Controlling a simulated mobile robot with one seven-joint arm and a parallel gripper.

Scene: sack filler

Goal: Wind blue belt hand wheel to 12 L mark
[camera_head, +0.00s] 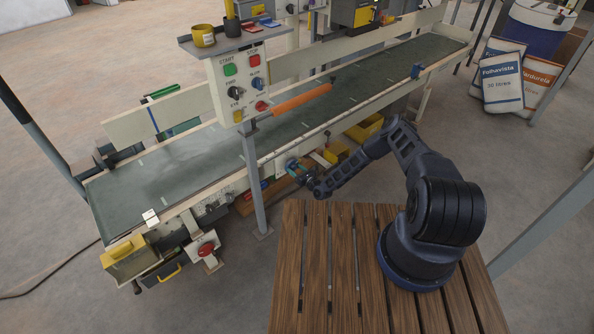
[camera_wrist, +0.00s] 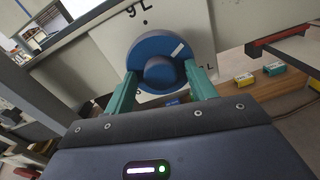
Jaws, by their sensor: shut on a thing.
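The blue hand wheel (camera_wrist: 150,47) is on a pale plate in the wrist view, with a round blue hub at its centre. A white mark (camera_wrist: 178,50) on its face points to the upper right. A label that looks like 9 L (camera_wrist: 137,10) is above the wheel. Another label ending in L (camera_wrist: 202,113) is at the lower right, partly hidden by a finger. The white mark lies between these labels. My gripper (camera_wrist: 160,72) has its green fingers shut on the wheel, one on each side. In the head view my gripper (camera_head: 312,182) reaches the belt frame's near side.
The green conveyor belt (camera_head: 180,172) runs above the wheel area. A grey post (camera_head: 252,175) stands left of my gripper. The slatted wooden platform (camera_head: 340,270) is under my arm. Yellow and green boxes (camera_wrist: 258,74) lie beyond the wheel on the right.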

